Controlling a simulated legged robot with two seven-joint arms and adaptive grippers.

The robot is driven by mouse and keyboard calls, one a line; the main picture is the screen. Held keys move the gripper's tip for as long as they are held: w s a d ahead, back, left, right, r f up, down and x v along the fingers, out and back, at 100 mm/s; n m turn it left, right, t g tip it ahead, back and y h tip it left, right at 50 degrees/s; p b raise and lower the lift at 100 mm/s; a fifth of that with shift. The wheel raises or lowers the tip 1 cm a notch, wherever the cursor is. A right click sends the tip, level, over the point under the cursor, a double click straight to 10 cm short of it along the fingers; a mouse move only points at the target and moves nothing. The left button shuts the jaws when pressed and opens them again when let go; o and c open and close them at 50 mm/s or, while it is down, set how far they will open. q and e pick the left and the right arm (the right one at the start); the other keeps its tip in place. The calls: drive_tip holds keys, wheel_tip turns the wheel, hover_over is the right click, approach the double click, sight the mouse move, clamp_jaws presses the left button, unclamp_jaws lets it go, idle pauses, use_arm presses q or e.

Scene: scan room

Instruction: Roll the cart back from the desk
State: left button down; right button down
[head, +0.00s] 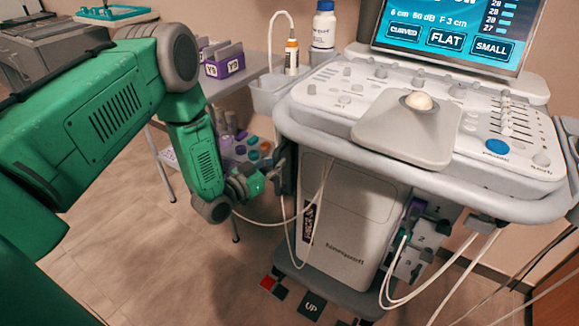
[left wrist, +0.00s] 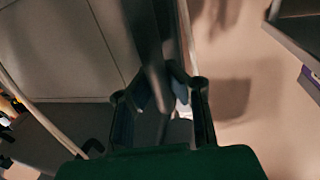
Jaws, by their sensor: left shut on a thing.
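The cart (head: 345,215) is a white ultrasound machine on a grey base, with a control panel and a screen on top. My left gripper (head: 277,168) is at the left side of the cart, below the panel's rim, against a dark upright handle (head: 288,170). In the left wrist view my left gripper (left wrist: 160,95) has its two fingers on either side of the dark handle (left wrist: 147,45) and is shut on it. The fingertips' contact is partly in shadow. The desk is not clearly identifiable. My right gripper is not in view.
A grey table (head: 236,83) with purple boxes (head: 222,62) stands behind, left of the cart. Coloured items sit on its lower shelf. White cables (head: 398,297) hang low at the cart's front. Dark floor tiles, one marked UP (head: 311,305), lie by its base. The floor at left is clear.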

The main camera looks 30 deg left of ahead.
use_arm(q)
drive_tip(key=a, duration=0.5)
drive_tip(key=shift+f, duration=0.15)
drive_tip(key=c, duration=1.5)
unclamp_jaws()
drive_tip(key=shift+s+d, duration=0.1)
drive_tip(key=shift+d, duration=0.05)
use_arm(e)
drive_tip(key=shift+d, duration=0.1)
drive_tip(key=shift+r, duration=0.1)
use_arm(q)
drive_tip(key=v, duration=1.2)
